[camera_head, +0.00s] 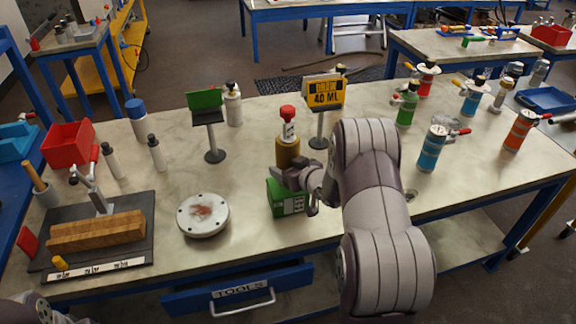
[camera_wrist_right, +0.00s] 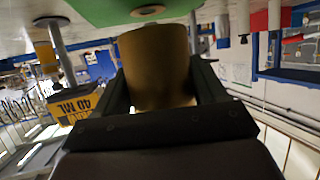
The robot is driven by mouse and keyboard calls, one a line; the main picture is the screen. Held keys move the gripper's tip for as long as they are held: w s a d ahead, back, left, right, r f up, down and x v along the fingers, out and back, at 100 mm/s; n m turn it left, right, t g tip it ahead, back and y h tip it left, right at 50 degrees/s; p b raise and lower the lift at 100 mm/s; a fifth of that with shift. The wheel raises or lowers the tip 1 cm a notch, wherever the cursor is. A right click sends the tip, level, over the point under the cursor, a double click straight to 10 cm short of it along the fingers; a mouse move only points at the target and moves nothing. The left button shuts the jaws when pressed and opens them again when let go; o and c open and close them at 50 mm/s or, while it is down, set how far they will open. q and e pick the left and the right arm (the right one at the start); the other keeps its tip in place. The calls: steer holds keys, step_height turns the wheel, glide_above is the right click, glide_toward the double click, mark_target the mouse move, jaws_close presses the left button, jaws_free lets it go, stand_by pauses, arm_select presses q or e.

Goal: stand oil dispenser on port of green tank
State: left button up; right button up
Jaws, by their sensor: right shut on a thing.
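The oil dispenser (camera_head: 288,150) has an amber-brown body, a white neck and a red cap, and is upright. My right gripper (camera_head: 287,176) is shut on its lower body. In the right wrist view, the brown body (camera_wrist_right: 157,65) fills the space between my two fingers (camera_wrist_right: 160,92). The green tank (camera_head: 288,200) stands directly below. Its green top also shows in the wrist view (camera_wrist_right: 105,10), with a round port (camera_wrist_right: 148,10) just past the dispenser's base. I cannot tell whether base and port touch. My left gripper is not in view.
A yellow sign reading 40 ML (camera_head: 325,93) stands behind the dispenser on a post. A green sign (camera_head: 205,102) and a round white flange (camera_head: 203,214) are to the left. Several coloured bottles, including a blue one (camera_head: 432,148), stand to the right. The table front has a tools drawer (camera_head: 240,292).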

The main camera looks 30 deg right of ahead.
steer(key=shift+f, duration=0.35)
steer(key=shift+f+b, duration=0.25)
steer(key=shift+b, duration=0.05)
steer(key=o, duration=1.4)
steer(key=shift+f, duration=0.1)
steer(key=shift+s+d+p, duration=0.1)
steer(key=shift+s+p, duration=0.25)
steer(key=shift+s, duration=0.85)
steer(key=shift+s+d+p, duration=0.2)
steer(key=shift+s+p, duration=0.5)
steer(key=shift+s, duration=2.65)
